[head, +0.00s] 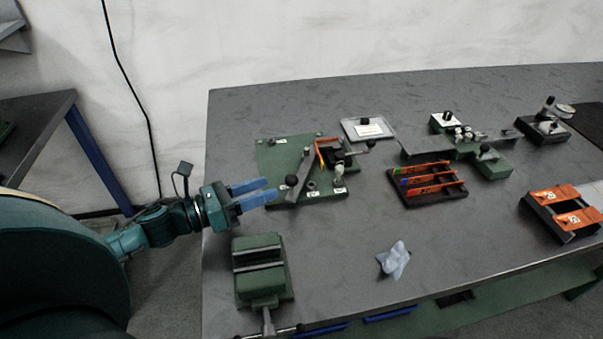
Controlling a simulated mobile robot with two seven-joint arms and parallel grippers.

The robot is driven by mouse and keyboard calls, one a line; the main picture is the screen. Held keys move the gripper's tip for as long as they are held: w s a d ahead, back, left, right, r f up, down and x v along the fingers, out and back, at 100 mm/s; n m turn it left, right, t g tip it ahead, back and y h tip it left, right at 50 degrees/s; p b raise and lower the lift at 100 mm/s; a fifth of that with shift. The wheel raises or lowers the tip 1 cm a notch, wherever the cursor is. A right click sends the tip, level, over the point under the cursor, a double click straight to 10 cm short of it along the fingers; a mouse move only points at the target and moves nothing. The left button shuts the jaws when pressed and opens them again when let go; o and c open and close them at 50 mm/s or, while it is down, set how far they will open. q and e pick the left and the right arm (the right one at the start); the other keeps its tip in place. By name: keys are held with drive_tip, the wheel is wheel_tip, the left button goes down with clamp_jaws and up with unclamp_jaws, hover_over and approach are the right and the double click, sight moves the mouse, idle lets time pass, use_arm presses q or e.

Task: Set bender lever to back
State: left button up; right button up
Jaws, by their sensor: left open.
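The bender is a green base plate (272,157) on the left part of the grey bench. Its grey lever (302,165) lies slanted across the plate, with the black knob (291,181) at the near end, toward the plate's front edge. A bent orange piece (319,153) is beside the lever. My left gripper (271,190) reaches in from the left with its blue fingers apart. Its tips are just left of the knob; whether they touch it cannot be told. Nothing shows between the fingers. My right gripper is out of view.
A green vise (258,262) stands at the near left, below my left gripper. Bare bench lies between vise and cloth.

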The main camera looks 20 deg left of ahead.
use_arm(q)
drive_tip(key=p+x, duration=0.1)
drive_tip(key=x, duration=0.8)
drive_tip(key=shift+d, duration=0.1)
drive_tip(key=shift+c, duration=0.2)
clamp_jaws()
